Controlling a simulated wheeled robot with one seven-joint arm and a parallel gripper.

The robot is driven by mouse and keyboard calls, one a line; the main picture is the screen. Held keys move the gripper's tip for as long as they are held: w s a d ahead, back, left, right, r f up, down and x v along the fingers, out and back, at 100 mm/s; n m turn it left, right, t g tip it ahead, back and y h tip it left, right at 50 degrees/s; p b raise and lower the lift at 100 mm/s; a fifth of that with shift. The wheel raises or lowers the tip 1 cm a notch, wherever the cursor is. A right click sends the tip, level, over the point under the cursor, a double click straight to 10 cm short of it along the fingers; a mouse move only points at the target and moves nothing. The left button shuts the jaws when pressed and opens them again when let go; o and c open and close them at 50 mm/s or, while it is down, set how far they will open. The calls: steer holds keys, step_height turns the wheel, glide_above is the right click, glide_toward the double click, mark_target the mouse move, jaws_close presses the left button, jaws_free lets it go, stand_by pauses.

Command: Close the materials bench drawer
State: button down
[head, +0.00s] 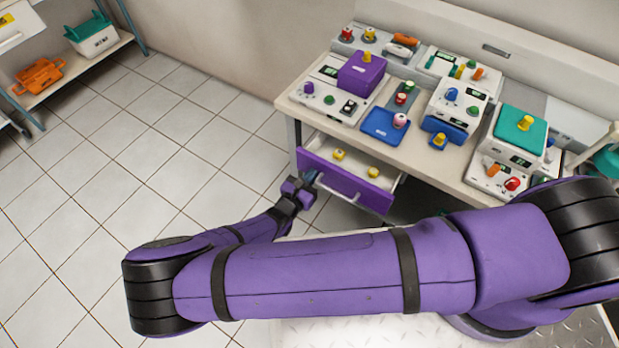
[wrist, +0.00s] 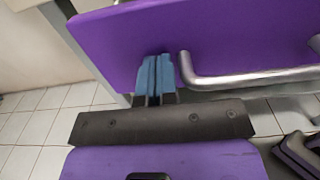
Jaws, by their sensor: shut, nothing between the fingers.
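The materials bench drawer (head: 345,184) has a purple front and stands pulled out below the bench top, with its inside showing from above. Two small yellow-topped items (head: 373,171) lie in it. A silver bar handle (wrist: 245,78) runs along the drawer front (wrist: 215,35). My gripper (head: 312,177) is at the left part of the drawer front. In the wrist view its blue fingertips (wrist: 155,75) are together and empty, at the purple face just left of the handle's end. They look very close to the face; I cannot tell whether they touch.
The bench top (head: 425,150) holds several dental devices, a purple box (head: 362,72) and a blue tray (head: 382,126). A shelf (head: 70,80) with an orange basket and a green-and-white box stands at the far left. The tiled floor on the left is clear.

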mark_target(331, 155)
steer(key=x, duration=1.1)
steer(key=shift+w+d, duration=0.25)
steer(key=shift+w+d+r, duration=0.1)
steer(key=shift+d, duration=0.1)
